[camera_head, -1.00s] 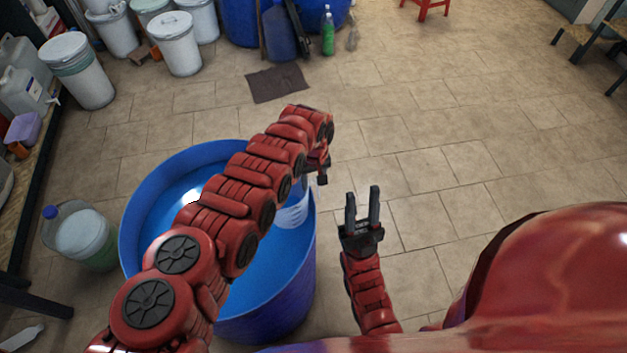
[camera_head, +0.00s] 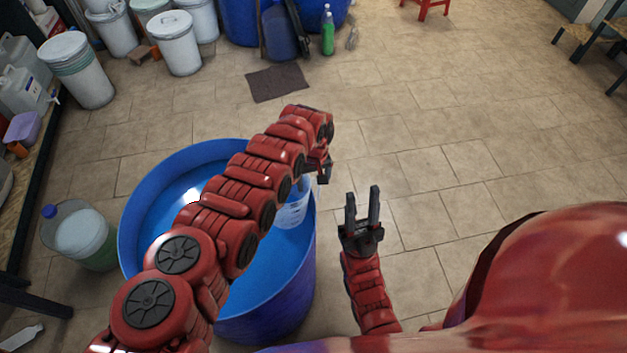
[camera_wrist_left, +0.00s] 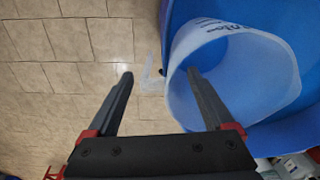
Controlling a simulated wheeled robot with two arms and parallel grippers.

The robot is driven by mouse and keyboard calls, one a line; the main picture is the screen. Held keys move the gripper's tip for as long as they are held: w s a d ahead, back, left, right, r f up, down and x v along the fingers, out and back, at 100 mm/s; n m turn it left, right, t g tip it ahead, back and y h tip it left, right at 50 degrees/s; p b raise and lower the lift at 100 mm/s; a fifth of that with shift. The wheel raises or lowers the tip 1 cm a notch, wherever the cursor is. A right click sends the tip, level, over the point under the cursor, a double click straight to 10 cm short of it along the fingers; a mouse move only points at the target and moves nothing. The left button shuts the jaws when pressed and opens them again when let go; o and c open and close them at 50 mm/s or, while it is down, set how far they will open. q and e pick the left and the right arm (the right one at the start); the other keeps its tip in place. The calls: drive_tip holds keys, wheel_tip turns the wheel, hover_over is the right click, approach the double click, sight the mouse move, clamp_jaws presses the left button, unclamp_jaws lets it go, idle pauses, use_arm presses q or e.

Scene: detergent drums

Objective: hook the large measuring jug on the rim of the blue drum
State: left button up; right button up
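The large measuring jug, translucent white with dark print, is at the right inner side of the blue drum (camera_head: 285,290), partly behind my left arm. Its visible body (camera_head: 294,208) is in the drum. In the left wrist view, its round mouth (camera_wrist_left: 268,75) faces the camera, and a clear handle-like part (camera_wrist_left: 151,75) shows outside the rim over the floor. My left gripper (camera_head: 318,172) is above the rim there. Its fingers (camera_wrist_left: 157,75) are apart, one over the mouth and one outside it. Contact cannot be told. My right gripper (camera_head: 362,207) is open and empty, right of the drum.
A bucket with a blue-capped bottle (camera_head: 80,235) stands left of the drum. Lidded white bins (camera_head: 175,45) and a green bottle (camera_head: 328,32) stand at the back. A dark mat (camera_head: 277,82) lies on the floor.

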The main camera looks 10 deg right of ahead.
use_arm(q)
drive_tip(key=shift+r, duration=0.25)
wheel_tip(320, 180, up, 17)
drive_tip(key=b, duration=0.1)
drive_tip(key=shift+s, duration=0.15)
idle(0.4)
drive_tip(key=shift+d+f, duration=0.1)
